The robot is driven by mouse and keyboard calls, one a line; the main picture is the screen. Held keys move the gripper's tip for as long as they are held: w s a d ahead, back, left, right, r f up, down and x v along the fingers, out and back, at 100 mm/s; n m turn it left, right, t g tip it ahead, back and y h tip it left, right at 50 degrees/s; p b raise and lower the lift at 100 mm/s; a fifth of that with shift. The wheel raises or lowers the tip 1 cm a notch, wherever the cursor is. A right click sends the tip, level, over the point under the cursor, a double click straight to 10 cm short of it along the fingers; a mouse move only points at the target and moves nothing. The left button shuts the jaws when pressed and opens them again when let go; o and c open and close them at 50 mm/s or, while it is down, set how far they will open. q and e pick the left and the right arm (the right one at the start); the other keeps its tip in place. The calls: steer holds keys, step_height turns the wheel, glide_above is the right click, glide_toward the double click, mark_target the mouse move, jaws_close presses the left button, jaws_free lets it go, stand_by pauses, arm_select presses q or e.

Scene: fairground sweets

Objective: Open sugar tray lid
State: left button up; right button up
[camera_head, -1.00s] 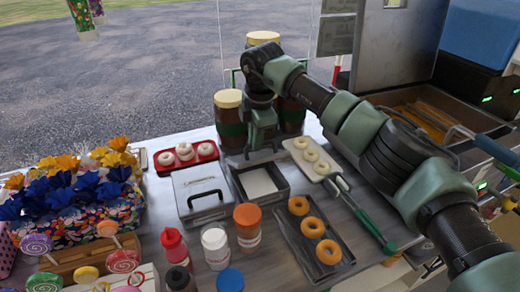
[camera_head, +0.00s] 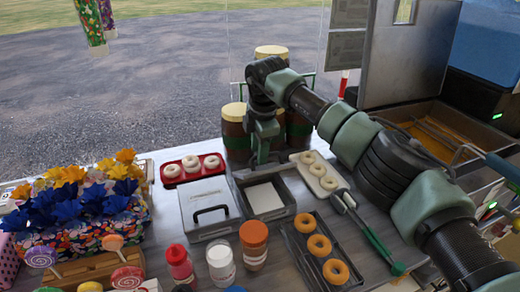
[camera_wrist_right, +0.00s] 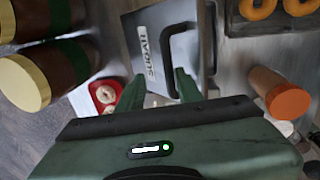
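The sugar tray lid (camera_head: 192,207) is a flat pale metal cover with a black handle (camera_head: 211,211). It lies on its box, left of an open tray (camera_head: 288,207) with white contents. In the right wrist view the lid (camera_wrist_right: 160,80) reads SUGAR, with the handle (camera_wrist_right: 175,50) clear of my fingers. My right gripper (camera_head: 262,166) hangs over the back of the open tray, to the right of the lid. Its green fingers (camera_wrist_right: 158,88) are apart with nothing between them. My left gripper is not in view.
Lidded brown jars (camera_head: 236,130) stand close behind my right gripper. Bottles, including an orange-capped one (camera_head: 253,254), stand in front of the trays. A red tray of pale doughnuts (camera_head: 171,182) lies behind the lid, and a dark doughnut tray (camera_head: 302,262) lies front right.

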steer(key=shift+s+d+r, duration=0.1)
steer(key=shift+s+r, duration=0.05)
steer(key=shift+r, duration=0.05)
steer(key=shift+r, duration=0.1)
steer(key=shift+r, duration=0.3)
steer(key=r, duration=0.1)
steer(key=r+b, duration=0.1)
steer(key=r, duration=0.1)
steer(key=s+r, duration=0.1)
steer(key=r, duration=0.1)
steer(key=shift+s+d+r+b, duration=0.1)
steer(key=shift+d+r+b, duration=0.15)
steer(key=shift+b, duration=0.05)
steer(key=shift+s+r, duration=0.15)
steer(key=shift+r, duration=0.5)
steer(key=shift+r, duration=0.1)
